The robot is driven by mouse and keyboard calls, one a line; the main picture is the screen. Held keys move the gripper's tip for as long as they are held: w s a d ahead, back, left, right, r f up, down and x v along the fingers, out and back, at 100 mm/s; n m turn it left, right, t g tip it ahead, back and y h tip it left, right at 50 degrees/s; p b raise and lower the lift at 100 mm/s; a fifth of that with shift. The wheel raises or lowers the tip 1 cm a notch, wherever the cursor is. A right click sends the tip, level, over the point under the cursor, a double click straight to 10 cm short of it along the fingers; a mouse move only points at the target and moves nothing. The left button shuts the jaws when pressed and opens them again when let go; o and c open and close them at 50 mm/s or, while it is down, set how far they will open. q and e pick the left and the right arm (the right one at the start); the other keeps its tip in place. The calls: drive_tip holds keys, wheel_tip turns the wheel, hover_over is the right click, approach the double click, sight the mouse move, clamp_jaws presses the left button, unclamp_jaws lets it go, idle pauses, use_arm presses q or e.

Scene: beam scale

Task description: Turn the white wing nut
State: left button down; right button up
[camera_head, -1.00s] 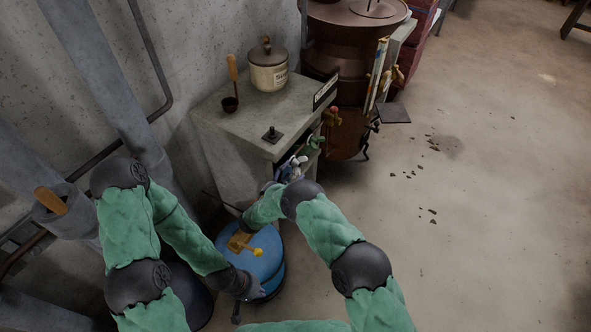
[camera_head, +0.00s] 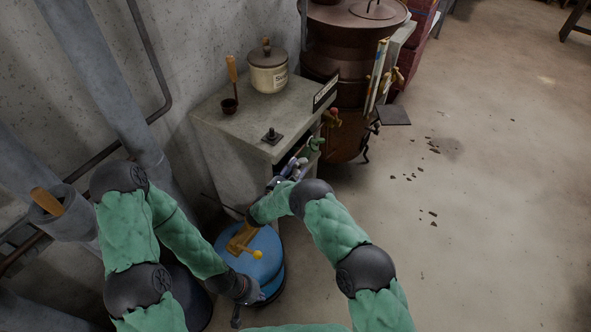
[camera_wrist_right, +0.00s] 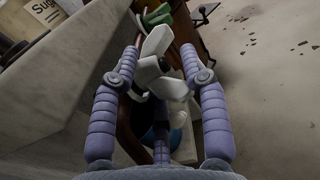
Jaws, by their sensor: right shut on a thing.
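The white wing nut (camera_wrist_right: 158,68) shows in the right wrist view, with white lobes and a dark gap in its middle. My right gripper (camera_wrist_right: 160,58) has its two lavender fingers on either side of the nut and is shut on it. In the head view my right gripper (camera_head: 284,173) is at the front of the grey cabinet, and I cannot make out the nut clearly there. My left gripper (camera_head: 250,292) is low beside the blue drum (camera_head: 265,268), away from the nut. I cannot tell whether its fingers are open or shut.
The grey cabinet (camera_head: 245,125) carries a sugar pot (camera_head: 268,68) and a ladle (camera_head: 231,88). A green fitting (camera_head: 314,144) and a red one (camera_head: 332,117) stick out close behind my right gripper. A brown vat (camera_head: 350,50) stands behind. The floor at right is mostly clear.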

drive_tip(key=shift+w+r, duration=0.1)
drive_tip(key=shift+r, duration=0.2)
drive_tip(key=shift+d+r+g+y+p, duration=0.1)
drive_tip(key=shift+r+g+y+p, duration=0.15)
drive_tip(key=shift+g+y+p, duration=0.25)
drive_tip(key=shift+w+r+g+y+p, duration=0.2)
drive_tip(key=shift+g+y+p, duration=0.45)
drive_tip(key=shift+g, duration=0.35)
drive_tip(key=shift+c, duration=0.7)
drive_tip(key=shift+o, duration=1.1)
drive_tip(key=shift+w+d+r+g+y+p, duration=0.1)
drive_tip(key=shift+r+g+y+p, duration=0.05)
drive_tip(key=shift+g+y+p, duration=0.5)
drive_tip(key=shift+w+r+g+y+p, duration=0.1)
drive_tip(key=shift+g+y+p, duration=0.25)
drive_tip(key=shift+g, duration=0.4)
drive_tip(key=o, duration=1.1)
drive_tip(key=shift+f, duration=0.15)
drive_tip(key=shift+s, duration=0.2)
drive_tip(key=v, duration=1.2)
drive_tip(key=shift+w, duration=0.1)
